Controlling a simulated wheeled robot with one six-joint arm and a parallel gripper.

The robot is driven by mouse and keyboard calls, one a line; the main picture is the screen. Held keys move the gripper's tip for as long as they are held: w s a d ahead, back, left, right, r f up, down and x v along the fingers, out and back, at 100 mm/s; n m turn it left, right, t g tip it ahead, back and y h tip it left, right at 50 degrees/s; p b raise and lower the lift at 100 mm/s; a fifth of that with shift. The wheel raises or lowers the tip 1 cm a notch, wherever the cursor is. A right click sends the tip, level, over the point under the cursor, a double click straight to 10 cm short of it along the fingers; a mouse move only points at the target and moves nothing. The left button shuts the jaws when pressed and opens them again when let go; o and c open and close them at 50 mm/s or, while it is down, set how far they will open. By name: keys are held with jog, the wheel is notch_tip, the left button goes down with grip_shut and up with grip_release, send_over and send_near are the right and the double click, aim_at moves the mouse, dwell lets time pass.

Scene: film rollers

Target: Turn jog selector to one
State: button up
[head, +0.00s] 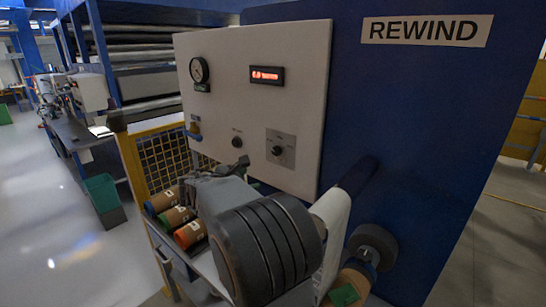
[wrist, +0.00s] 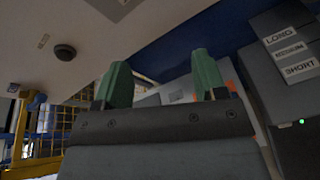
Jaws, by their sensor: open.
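The pale control panel (head: 305,60) carries a black selector knob (head: 278,150) on a grey square plate at its lower right. A second, plain black knob (head: 237,142) sits to its left; which one is the jog selector I cannot read. In the wrist view a round black knob (wrist: 65,52) shows at the upper left on the panel, and part of a grey plate is cut off at the top edge. My gripper (wrist: 160,76) is open and empty, its two green fingers apart, clear of the knobs. In the head view my arm partly hides the gripper, below the panel.
Several brown cores (head: 188,234) lie at the lower left. A white roller (head: 333,212) stands right of my arm. The wrist view shows a grey box (wrist: 265,25) with LONG, MEDIUM and SHORT labels.

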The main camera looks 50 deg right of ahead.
aim_at(275, 153)
jog(key=w+d+n+h+p, duration=0.1)
jog(key=w+d, duration=0.1)
jog(key=d, duration=0.4)
jog(key=w+d+r+n+h+p, duration=0.1)
jog(key=d, duration=0.4)
jog(key=w+d+n+h+p, duration=0.1)
jog(key=w+d+n+p, duration=0.1)
jog(key=d, duration=0.4)
jog(key=shift+w+d+r+t, duration=0.15)
jog(key=shift+w+d+t, duration=0.15)
jog(key=shift+w+d, duration=0.05)
jog(key=shift+c, duration=0.5)
jog(key=c, duration=0.7)
jog(key=shift+a, duration=0.1)
jog(key=shift+c, duration=0.6)
jog(key=shift+b, duration=0.35)
